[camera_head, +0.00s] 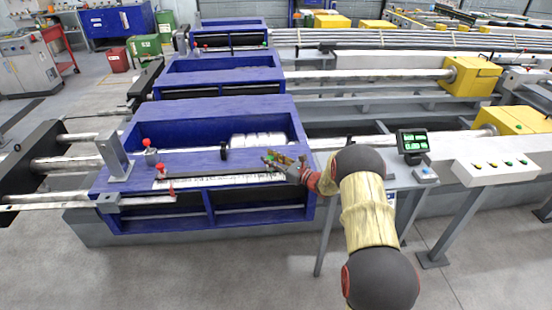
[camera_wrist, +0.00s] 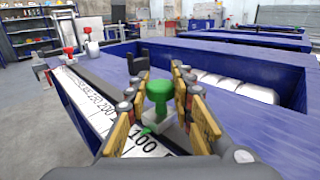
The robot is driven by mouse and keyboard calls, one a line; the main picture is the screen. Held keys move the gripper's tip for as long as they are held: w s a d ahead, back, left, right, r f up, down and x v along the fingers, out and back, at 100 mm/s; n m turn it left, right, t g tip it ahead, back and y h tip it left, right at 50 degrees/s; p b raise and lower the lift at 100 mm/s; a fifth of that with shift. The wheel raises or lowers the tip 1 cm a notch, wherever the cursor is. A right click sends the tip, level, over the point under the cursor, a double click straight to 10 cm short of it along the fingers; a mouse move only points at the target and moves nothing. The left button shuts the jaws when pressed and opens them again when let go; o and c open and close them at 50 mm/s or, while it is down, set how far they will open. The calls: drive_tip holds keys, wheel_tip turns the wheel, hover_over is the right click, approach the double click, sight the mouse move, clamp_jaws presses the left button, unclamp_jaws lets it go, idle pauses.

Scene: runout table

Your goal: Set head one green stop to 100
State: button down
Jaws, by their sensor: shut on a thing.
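The green stop, with its green knob (camera_wrist: 159,88) on a grey block, stands on the ruler rail of the nearest blue machine frame (camera_head: 215,160). My gripper (camera_wrist: 158,98) is shut around the knob, one pad on each side. In the head view my gripper (camera_head: 276,160) is at the right end of the white scale (camera_head: 215,180), and it mostly hides the stop. In the wrist view the scale (camera_wrist: 88,98) shows 200 and 100. A green pointer below the knob lies close to the printed 100; its exact reading cannot be told.
A red stop (camera_head: 170,189) sits at the scale's left end. A red-knobbed post (camera_head: 147,145) and a black clamp (camera_head: 223,150) stand on the frame. A small screen (camera_head: 412,142) is to the right of my arm. Similar blue frames stand behind.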

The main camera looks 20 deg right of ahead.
drive_tip(key=c, duration=1.6)
unclamp_jaws()
drive_tip(key=shift+c, duration=0.2)
drive_tip(key=shift+o, duration=0.4)
drive_tip(key=v, duration=1.2)
